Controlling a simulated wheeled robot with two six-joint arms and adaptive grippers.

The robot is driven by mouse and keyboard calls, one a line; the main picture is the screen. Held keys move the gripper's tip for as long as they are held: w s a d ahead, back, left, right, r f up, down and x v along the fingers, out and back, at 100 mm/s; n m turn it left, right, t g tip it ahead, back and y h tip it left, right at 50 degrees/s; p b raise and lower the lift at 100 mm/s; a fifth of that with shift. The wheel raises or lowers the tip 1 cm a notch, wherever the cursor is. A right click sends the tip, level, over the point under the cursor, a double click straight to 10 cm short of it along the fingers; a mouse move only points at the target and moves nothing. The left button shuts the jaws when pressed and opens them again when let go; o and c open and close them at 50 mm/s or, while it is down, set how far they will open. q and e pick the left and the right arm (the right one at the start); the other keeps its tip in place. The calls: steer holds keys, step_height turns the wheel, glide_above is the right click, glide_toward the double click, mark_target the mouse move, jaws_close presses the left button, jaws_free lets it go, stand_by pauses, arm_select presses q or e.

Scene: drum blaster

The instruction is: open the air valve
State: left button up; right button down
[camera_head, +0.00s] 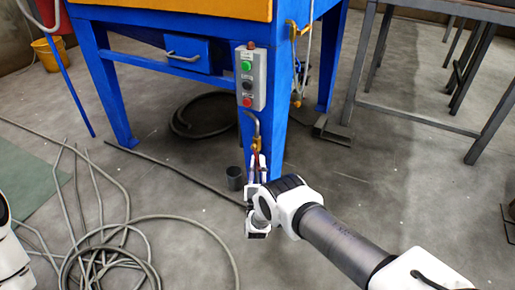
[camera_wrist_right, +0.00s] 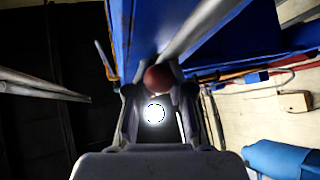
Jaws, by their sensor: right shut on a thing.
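The air valve (camera_head: 256,143) is a small brass fitting at the lower end of a bent grey pipe on the front blue leg, below the control box. My right gripper (camera_head: 257,166) reaches up to it from below, its fingers pointing up along the leg. In the right wrist view, a round reddish-brown part of the valve (camera_wrist_right: 158,77) sits between the tips of my right gripper (camera_wrist_right: 157,88), which are closed on it. The fingers hide part of the valve, and I cannot tell its handle's angle. My left gripper is out of view.
The control box (camera_head: 252,78) with buttons is above the valve on the blue machine (camera_head: 106,80). A small dark cup (camera_head: 234,178) stands beside the leg. Hoses (camera_head: 105,260) lie coiled on the floor at left. A metal table (camera_head: 425,121) stands at right.

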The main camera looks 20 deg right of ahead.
steer(key=shift+w+a+f+m+h, duration=0.1)
steer(key=shift+a+f+m+h, duration=0.1)
steer(key=shift+m+h, duration=0.55)
steer(key=shift+w+a+f+m+g+h+b, duration=0.1)
steer(key=shift+w+m+g+h+b, duration=0.1)
steer(key=shift+m+g+h+b, duration=0.45)
steer(key=shift+w+a+m+g+h+b, duration=0.25)
steer(key=shift+m+h+b, duration=0.5)
steer(key=shift+m, duration=0.55)
steer(key=shift+w+f+m+g+h+b, duration=0.15)
steer(key=shift+m+g+h+b, duration=0.45)
steer(key=shift+m, duration=0.4)
steer(key=shift+r, duration=0.2)
steer(key=c, duration=1.2)
jaws_free()
steer(key=shift+w, duration=0.1)
steer(key=shift+c, duration=0.2)
steer(key=v, duration=1.2)
steer(key=shift+f, duration=0.15)
steer(key=shift+w, duration=0.1)
